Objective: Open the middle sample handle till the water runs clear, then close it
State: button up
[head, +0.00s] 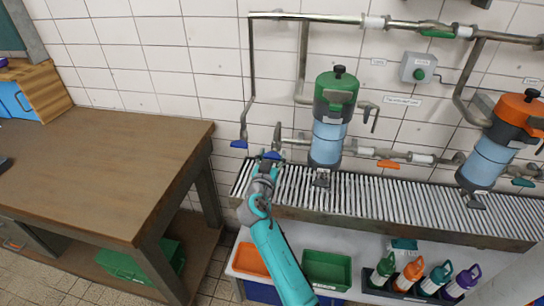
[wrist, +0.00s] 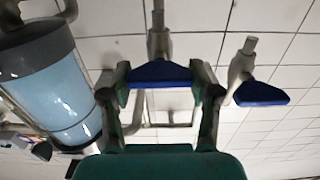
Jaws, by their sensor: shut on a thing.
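My gripper (head: 268,164) is at a blue handle (head: 272,155) on a short tap just left of the green-topped vessel. In the wrist view my gripper (wrist: 163,88) has one finger on each side of this blue handle (wrist: 160,73) and is shut on it. A second blue handle (head: 239,144) hangs on a pipe to the left; it also shows in the wrist view (wrist: 262,93), apart from my fingers. An orange handle (head: 388,163) and a dark green one (head: 523,182) sit farther right. I see no water stream; the tap outlet is partly hidden.
The green-topped vessel (head: 334,118) stands close right of my gripper, with an orange-topped one (head: 503,140) beyond. A slatted drain (head: 412,200) runs below. A wooden bench (head: 110,165) is at left. Bins, including a green one (head: 327,270), and several bottles sit under the drain.

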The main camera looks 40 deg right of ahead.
jog(key=n, duration=0.4)
jog(key=shift+w+a, duration=0.1)
jog(key=n, duration=0.5)
jog(key=shift+f, duration=0.1)
jog(key=n, duration=0.4)
jog(key=shift+w+a+n, duration=0.1)
jog(key=shift+n, duration=0.2)
jog(key=shift+f+n, duration=0.15)
jog(key=shift+n, duration=2.05)
jog(key=o, duration=1.2)
jog(key=shift+c, duration=0.2)
